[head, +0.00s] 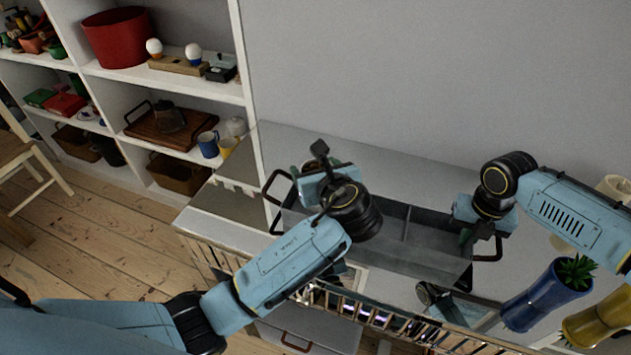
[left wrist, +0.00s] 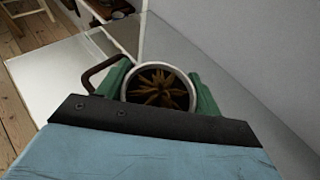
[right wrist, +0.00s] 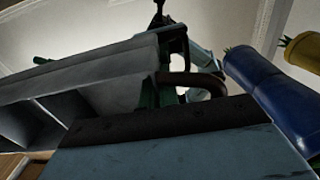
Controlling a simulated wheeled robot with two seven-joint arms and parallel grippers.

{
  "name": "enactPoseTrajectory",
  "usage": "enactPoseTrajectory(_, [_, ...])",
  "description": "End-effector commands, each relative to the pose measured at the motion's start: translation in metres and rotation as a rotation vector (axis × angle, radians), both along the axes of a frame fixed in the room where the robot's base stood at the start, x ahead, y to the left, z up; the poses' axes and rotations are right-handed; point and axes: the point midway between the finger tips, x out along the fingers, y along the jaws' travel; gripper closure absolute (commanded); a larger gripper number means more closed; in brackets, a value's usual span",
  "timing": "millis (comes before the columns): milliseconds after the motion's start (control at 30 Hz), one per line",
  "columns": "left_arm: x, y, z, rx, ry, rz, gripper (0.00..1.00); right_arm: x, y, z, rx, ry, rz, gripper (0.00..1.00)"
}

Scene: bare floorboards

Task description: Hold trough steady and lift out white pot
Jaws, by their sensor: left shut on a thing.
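The grey trough (head: 372,246) stands on the counter, with a dark loop handle at each end; it also fills the left of the right wrist view (right wrist: 75,78). The white pot (left wrist: 125,86), holding a brown spiky plant, shows its round rim in the left wrist view. My left gripper (left wrist: 160,90) has its green fingers closed on both sides of this pot, near the trough's left end. In the head view my left arm mostly hides the pot. My right gripper (head: 468,236) is at the trough's right end by the handle (right wrist: 182,82); its finger gap is unclear.
A rack-like rail (head: 400,325) runs along the counter front. Shelves with a red bin (head: 117,38) stand at left. The counter's left end is clear.

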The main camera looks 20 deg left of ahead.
Motion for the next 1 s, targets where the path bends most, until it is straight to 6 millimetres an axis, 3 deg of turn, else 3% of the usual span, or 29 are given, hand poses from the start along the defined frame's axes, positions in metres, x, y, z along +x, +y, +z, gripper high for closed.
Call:
enactPoseTrajectory(100, [0.001, -0.001, 0.028, -0.003, -0.008, -0.001, 0.66, -0.001, 0.000, -0.001, 0.000, 0.002, 0.000, 1.00])
enactPoseTrajectory(333, [0.000, 0.000, 0.057, -0.001, -0.004, -0.001, 0.66, -0.001, 0.000, -0.001, 0.000, 0.002, 0.000, 1.00])
enactPoseTrajectory(633, [0.000, 0.000, 0.061, 0.000, -0.001, -0.001, 0.66, -0.001, 0.000, -0.001, 0.000, 0.002, 0.000, 1.00])
enactPoseTrajectory(833, [0.000, 0.000, 0.061, 0.000, -0.002, -0.001, 0.66, -0.001, 0.000, -0.001, 0.000, 0.001, 0.000, 0.74])
enactPoseTrajectory(1000, [0.000, 0.000, 0.061, 0.000, -0.002, -0.001, 0.66, 0.000, 0.000, 0.000, 0.000, 0.001, 0.000, 0.72])
